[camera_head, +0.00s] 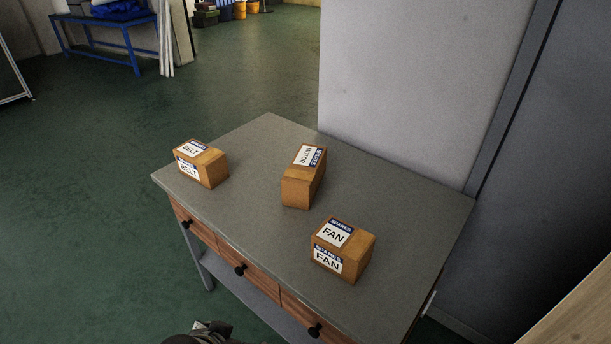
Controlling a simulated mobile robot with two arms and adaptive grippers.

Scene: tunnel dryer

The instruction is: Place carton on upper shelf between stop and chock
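Three brown cartons stand apart on a grey tabletop (250,155). The BELT carton (215,170) is at the left, the MOTOR carton (296,191) is in the middle near the wall side, and the FAN carton (355,262) is nearest, towards the right. Each has a white and blue SPARES label. Part of a dark gripper or arm (205,333) of mine shows at the bottom edge; its fingers cannot be made out. No other gripper shows. The upper shelf, stop and chock are not in view.
The table has wooden drawers with black knobs (240,270) and a lower shelf (235,285). A pale wall panel (410,90) stands behind it. A wooden edge (580,310) is at lower right. Green floor (90,200) is open at left; a blue bench (105,40) stands far back.

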